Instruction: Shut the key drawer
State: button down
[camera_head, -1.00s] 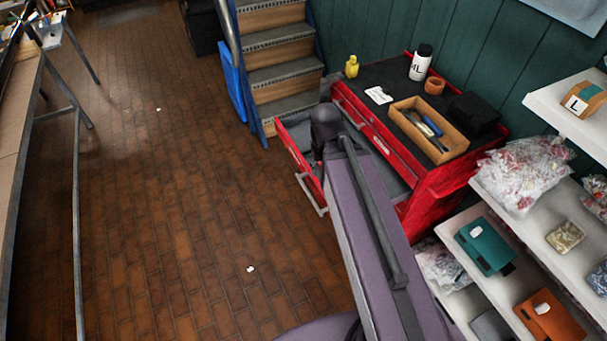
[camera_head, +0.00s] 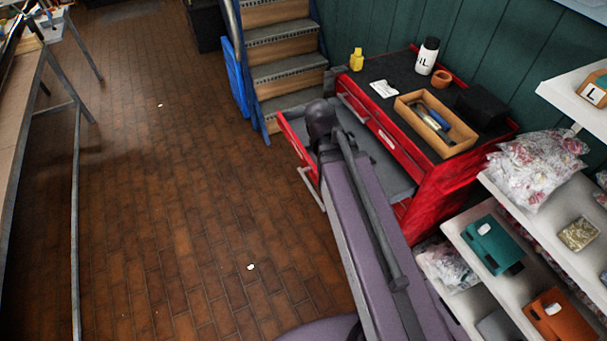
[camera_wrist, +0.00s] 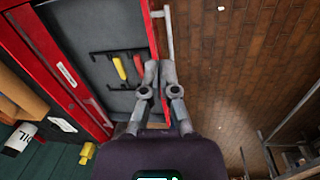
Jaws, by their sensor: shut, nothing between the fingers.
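The key drawer (camera_head: 374,158) is a grey-lined drawer with a red front, pulled well out of the red tool cabinet (camera_head: 445,200). In the wrist view the drawer's grey floor (camera_wrist: 95,25) holds a black rack with a yellow and a red item. Its red front shows in the wrist view (camera_wrist: 151,28), with a pale bar handle (camera_wrist: 169,38) outside it. My gripper (camera_wrist: 159,66) is shut and empty, at the front's edge close to one end of the drawer. I cannot tell whether it touches. In the head view my arm hides the gripper and part of the drawer.
On the cabinet top are a yellow bottle (camera_head: 356,59), a white bottle (camera_head: 427,56), and a wooden tray (camera_head: 458,139) with tools. White shelves (camera_head: 470,232) with bags and boxes stand at the right. Stairs (camera_head: 284,60) are behind.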

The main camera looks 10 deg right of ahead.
jog(key=w+f+n+h+b, duration=0.4)
jog(key=w+f+n+b, duration=0.2)
jog(key=f+b, duration=0.65)
jog(key=n+t+h+b, duration=0.5)
jog(key=n+h+b, duration=0.7)
jog(key=b, duration=2.4)
send_near(308, 167)
jog(key=v, duration=0.5)
jog(key=shift+s+a+n+b, duration=0.15)
jog(key=shift+a+n+b, duration=0.3)
jog(key=shift+a+n, duration=0.2)
jog(key=shift+d, duration=0.15)
jog(key=x, duration=1.3)
jog(key=shift+d+f, duration=0.1)
jog(key=shift+d, duration=0.2)
